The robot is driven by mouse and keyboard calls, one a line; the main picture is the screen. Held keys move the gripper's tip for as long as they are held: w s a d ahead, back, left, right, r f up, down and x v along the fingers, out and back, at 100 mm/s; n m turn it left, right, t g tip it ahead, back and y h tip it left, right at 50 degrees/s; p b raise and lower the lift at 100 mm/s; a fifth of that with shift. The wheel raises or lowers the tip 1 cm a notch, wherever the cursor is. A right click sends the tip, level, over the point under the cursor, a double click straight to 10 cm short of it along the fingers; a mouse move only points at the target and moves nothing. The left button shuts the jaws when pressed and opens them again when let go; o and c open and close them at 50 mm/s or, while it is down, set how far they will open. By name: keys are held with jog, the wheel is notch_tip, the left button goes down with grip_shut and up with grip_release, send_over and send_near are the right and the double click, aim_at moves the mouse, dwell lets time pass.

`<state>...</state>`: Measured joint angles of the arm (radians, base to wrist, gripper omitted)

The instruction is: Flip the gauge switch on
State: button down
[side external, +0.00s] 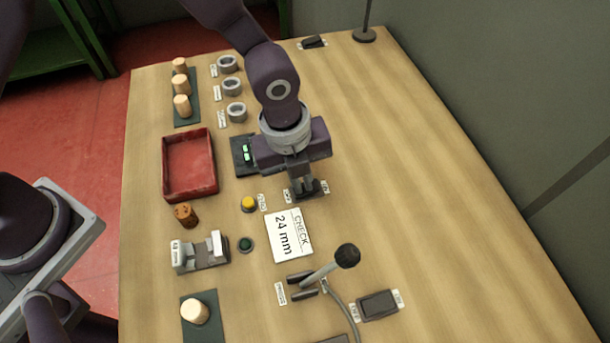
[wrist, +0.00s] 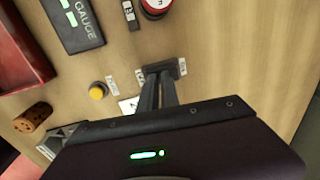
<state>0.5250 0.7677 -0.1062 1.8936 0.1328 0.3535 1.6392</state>
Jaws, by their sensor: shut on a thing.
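A small dark switch (side external: 315,188) sits on the table between two small white labels, just below the gauge. It also shows in the wrist view (wrist: 181,67). My gripper (side external: 301,189) points down at it, with its fingers close together and shut on the switch; in the wrist view the fingertips (wrist: 156,81) meet it. The fingers hide much of the switch, so I cannot tell which way it is set. The black gauge (wrist: 75,37) has a lit green display, and in the side view it (side external: 238,146) stands left of my gripper.
A yellow button (side external: 248,204) and a "CHECK 24 mm" card (side external: 288,236) lie near my gripper. A red tray (side external: 166,167) is to the left. A lever with a black knob (side external: 347,256) and another dark switch (side external: 378,305) stand below. The table's right side is clear.

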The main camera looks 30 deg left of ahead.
jog(key=shift+a, duration=0.1)
notch_tip(320, 180, up, 14)
jog(key=s+a, duration=0.1)
jog(key=shift+s+a, duration=0.3)
jog(key=shift+s, duration=0.05)
jog(key=shift+f, duration=0.1)
jog(key=shift+t, duration=0.3)
jog(key=w+f, duration=0.1)
jog(key=f, duration=0.3)
jog(key=w+d+f, duration=0.1)
jog(key=f, duration=0.3)
jog(key=w+d+f, duration=0.1)
jog(key=f, duration=0.4)
jog(key=shift+d, duration=0.25)
jog(key=shift+f, duration=0.25)
